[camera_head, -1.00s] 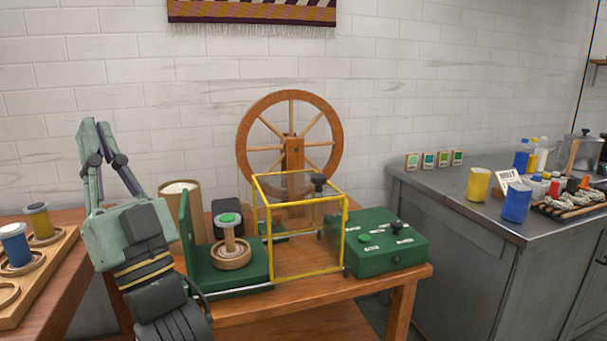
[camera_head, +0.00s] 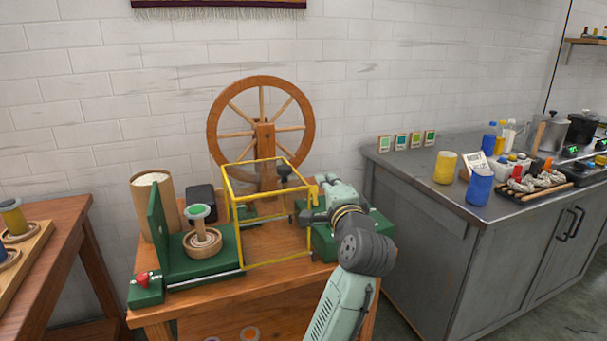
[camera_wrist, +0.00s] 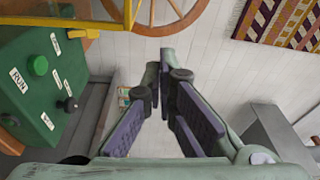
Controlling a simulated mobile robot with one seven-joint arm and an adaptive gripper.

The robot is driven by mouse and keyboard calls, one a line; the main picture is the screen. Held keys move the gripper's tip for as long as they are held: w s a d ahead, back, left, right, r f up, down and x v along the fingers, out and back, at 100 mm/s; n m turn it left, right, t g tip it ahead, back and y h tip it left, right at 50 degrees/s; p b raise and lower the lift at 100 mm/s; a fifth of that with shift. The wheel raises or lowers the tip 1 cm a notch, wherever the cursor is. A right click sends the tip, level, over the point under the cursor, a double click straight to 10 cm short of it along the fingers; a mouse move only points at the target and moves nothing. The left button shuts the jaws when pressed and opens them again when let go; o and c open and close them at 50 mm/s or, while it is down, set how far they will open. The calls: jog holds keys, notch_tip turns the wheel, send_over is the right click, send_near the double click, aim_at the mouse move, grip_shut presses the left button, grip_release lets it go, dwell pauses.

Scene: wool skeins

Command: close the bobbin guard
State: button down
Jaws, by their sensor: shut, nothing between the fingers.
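The bobbin guard (camera_head: 237,220) is a yellow-edged, see-through box with a dark knob (camera_head: 284,172) on top. It stands to the right of the bobbin (camera_head: 199,225), which has a green top and sits uncovered on a green base (camera_head: 180,262) with an upright green plate (camera_head: 157,226). My gripper (camera_wrist: 166,58) is shut and empty in the wrist view. In the head view my gripper's body (camera_head: 342,194) is just right of the guard, above the green control box (camera_head: 322,243), and its fingertips are hard to make out. The guard's yellow edge (camera_wrist: 70,20) crosses the wrist view's upper left.
A wooden spinning wheel (camera_head: 262,135) stands behind the guard. A cardboard cylinder (camera_head: 152,195) and a black box (camera_head: 201,203) stand at the table's back left. A red button box (camera_head: 145,289) is at the front left. A grey counter (camera_head: 425,180) is at right.

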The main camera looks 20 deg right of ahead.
aim_at(232, 194)
jog(key=shift+w+a+p, duration=0.45)
jog(key=shift+w+p, duration=0.1)
jog(key=shift+w, duration=0.8)
jog(key=shift+w+a+p, duration=0.5)
jog(key=shift+w+p, duration=0.05)
jog(key=shift+w, duration=0.85)
jog(key=shift+w+a+p, duration=0.45)
jog(key=shift+w+p, duration=0.1)
jog(key=shift+w, duration=0.8)
jog(key=a, duration=1.1)
jog(key=a+p, duration=0.1)
jog(key=a, duration=0.5)
jog(key=shift+s+a, duration=0.3)
jog(key=shift+a, duration=0.05)
